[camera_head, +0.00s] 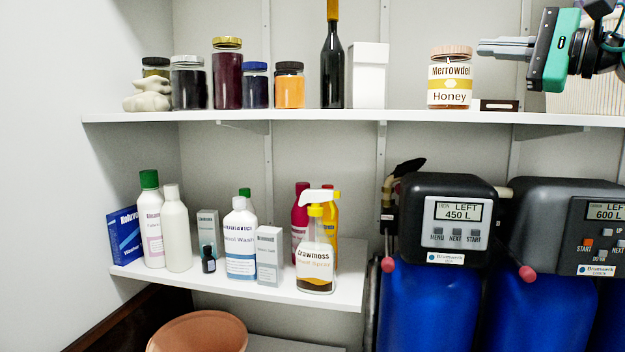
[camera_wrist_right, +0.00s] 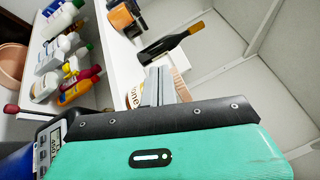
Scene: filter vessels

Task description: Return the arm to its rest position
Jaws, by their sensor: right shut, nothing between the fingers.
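My right gripper (camera_head: 507,47) reaches in from the right in the head view, at the upper shelf, just right of the honey jar (camera_head: 450,80). Its fingers are together with nothing between them. In the right wrist view, the gripper's fingers (camera_wrist_right: 160,85) point toward the shelf, and part of the honey jar (camera_wrist_right: 134,95) shows beside them. I cannot tell whether the fingers touch the jar. My left gripper is not in view.
The upper shelf (camera_head: 230,115) holds several jars, a dark bottle (camera_head: 332,65) and a white box (camera_head: 369,75). The lower shelf (camera_head: 335,298) holds cleaning bottles. Two blue filter vessels (camera_head: 425,310) with grey control heads (camera_head: 445,190) stand below the right gripper.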

